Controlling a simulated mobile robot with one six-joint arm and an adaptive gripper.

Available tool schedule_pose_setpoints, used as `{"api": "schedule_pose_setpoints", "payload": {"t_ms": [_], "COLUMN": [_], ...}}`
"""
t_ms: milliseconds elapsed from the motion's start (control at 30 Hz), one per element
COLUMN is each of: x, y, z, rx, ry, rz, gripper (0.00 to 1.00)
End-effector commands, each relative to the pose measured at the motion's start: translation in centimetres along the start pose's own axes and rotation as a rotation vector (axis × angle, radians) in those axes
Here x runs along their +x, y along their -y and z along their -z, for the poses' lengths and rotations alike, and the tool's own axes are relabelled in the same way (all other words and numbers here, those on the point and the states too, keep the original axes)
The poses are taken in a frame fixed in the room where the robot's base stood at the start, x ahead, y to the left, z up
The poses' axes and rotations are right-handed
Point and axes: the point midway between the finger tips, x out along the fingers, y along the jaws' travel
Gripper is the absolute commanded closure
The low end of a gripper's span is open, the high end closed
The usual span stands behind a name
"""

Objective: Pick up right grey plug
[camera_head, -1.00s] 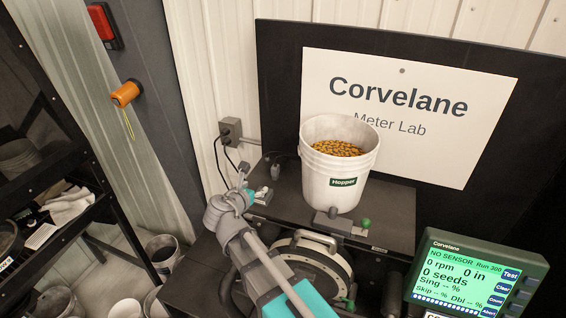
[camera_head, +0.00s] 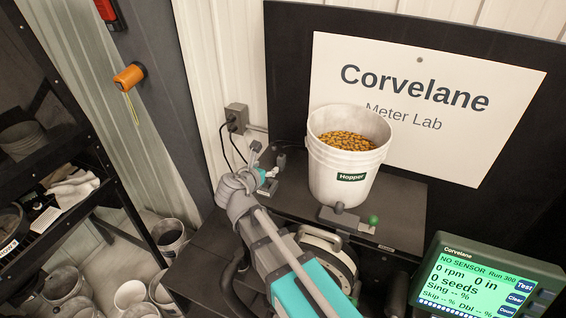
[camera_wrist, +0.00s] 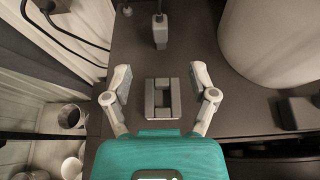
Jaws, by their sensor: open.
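A grey plug (camera_wrist: 160,32) with a dark lead at its far end is on the dark bench in the wrist view, beyond my fingertips. It also shows as a small grey shape behind my gripper in the head view (camera_head: 281,161). A light grey slotted block (camera_wrist: 163,112) lies on the bench between my fingers and nearer the palm; I cannot tell whether it is a holder or plugs side by side. My gripper (camera_wrist: 160,68) is open, its fingers apart on either side of the block, with nothing held. In the head view my gripper (camera_head: 262,162) partly hides the block.
A white hopper bucket (camera_head: 341,178) of seeds stands close on the right. A wall outlet (camera_head: 237,117) with black cables is behind at left. A green-knobbed lever (camera_head: 373,220) and a display (camera_head: 480,278) are further right. The bench's left edge is close.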

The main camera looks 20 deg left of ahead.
Motion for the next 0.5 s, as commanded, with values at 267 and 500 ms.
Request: {"api": "schedule_pose_setpoints", "payload": {"t_ms": [267,500], "x": [3.5,6.9], "y": [-0.1,-0.1], "z": [0.2,0.2], "rx": [0.002,0.001], "ry": [0.0,-0.001], "rz": [0.002,0.002], "gripper": [0.26,0.26]}}
